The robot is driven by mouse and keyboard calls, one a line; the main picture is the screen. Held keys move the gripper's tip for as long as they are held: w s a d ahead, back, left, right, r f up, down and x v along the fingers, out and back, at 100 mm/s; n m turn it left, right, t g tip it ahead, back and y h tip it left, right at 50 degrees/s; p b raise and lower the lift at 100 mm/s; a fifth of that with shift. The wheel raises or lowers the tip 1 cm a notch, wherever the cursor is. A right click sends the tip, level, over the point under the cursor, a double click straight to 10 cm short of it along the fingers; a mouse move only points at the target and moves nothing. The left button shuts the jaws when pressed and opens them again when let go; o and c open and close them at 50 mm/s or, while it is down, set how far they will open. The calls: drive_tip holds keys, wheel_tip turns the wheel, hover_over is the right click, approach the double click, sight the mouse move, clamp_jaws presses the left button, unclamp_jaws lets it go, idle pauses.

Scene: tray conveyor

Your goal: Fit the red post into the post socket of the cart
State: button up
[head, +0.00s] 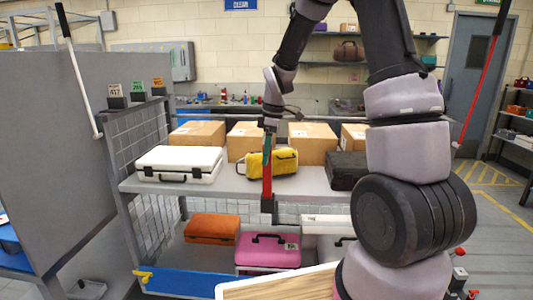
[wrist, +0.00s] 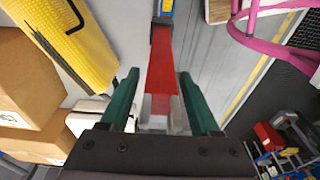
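The red post (head: 267,180) stands upright at the front edge of the cart's upper shelf. Its lower end meets a dark block, the post socket (head: 268,206); how deep it sits is hidden. In the wrist view the post (wrist: 162,72) runs from between my fingers down to the dark socket (wrist: 161,36). My gripper (head: 267,150) points down over the post's upper part. In the wrist view its green fingers (wrist: 160,80) stand on both sides of the post, with gaps showing, so it looks open around it. The cart's grey upper shelf (head: 225,187) is behind the post.
A yellow case (head: 285,163) lies just behind the post. A white case (head: 180,163), a black case (head: 343,170) and several cardboard boxes (head: 197,132) share the upper shelf. An orange case (head: 211,229) and a pink case (head: 268,251) are below. A grey panel stands left.

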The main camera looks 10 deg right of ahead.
drive_tip(key=shift+r, duration=0.1)
wheel_tip(320, 180, up, 12)
drive_tip(key=d, duration=0.2)
drive_tip(key=s+d+r+m+t, duration=0.2)
drive_tip(key=s+r+m+t, duration=0.1)
drive_tip(key=s+m, duration=0.6)
drive_tip(key=s+d+r+m+t, duration=0.2)
drive_tip(key=s+r+m, duration=0.4)
drive_tip(key=s+m, duration=0.3)
drive_tip(key=shift+s+r+m+t, duration=0.25)
drive_tip(key=shift+s+t, duration=0.55)
drive_tip(key=shift+s, duration=1.4)
drive_tip(key=shift+d+f, duration=0.1)
